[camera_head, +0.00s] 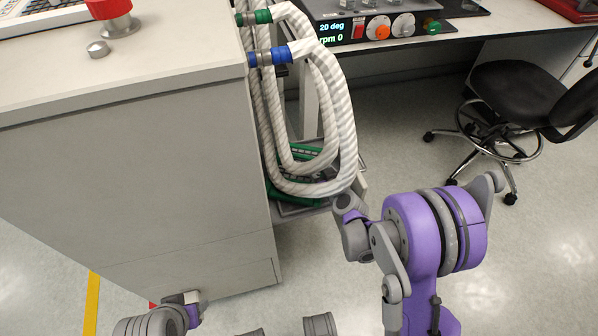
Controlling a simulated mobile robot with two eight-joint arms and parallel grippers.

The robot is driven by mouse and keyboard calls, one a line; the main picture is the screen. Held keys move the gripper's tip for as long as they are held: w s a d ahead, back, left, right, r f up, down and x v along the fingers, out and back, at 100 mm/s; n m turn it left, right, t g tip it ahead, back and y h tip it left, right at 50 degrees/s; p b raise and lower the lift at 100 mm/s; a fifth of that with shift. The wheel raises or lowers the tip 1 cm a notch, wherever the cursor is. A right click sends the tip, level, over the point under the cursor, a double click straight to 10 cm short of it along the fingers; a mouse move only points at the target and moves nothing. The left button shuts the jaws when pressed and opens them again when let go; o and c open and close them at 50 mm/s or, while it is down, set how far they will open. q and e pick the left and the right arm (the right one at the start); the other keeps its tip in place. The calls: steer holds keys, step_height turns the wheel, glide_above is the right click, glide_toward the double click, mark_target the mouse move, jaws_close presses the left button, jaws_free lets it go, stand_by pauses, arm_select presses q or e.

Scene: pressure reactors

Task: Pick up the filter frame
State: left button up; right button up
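I cannot make out the filter frame for certain. A green slatted piece (308,151) lies low behind the hanging hoses, on a grey tray or shelf, and is mostly hidden by them. My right arm comes up from the lower right, and its purple and grey end (353,226) is just right of and below the hose loops. No finger pair shows clearly there. The end of my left arm (188,303) is low at the bottom left, in front of the grey cabinet. Its fingers cannot be made out, and I see nothing held.
A grey cabinet (130,190) fills the left, with a red knob on top. White ribbed hoses (341,110) with green and blue couplings hang beside it. A control unit (372,29) stands on the back bench. A black stool (520,95) is at right. Floor at lower right is clear.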

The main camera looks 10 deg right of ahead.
jaws_close()
steer(key=shift+d+r, duration=0.1)
steer(key=shift+r, duration=0.05)
stand_by(0.4)
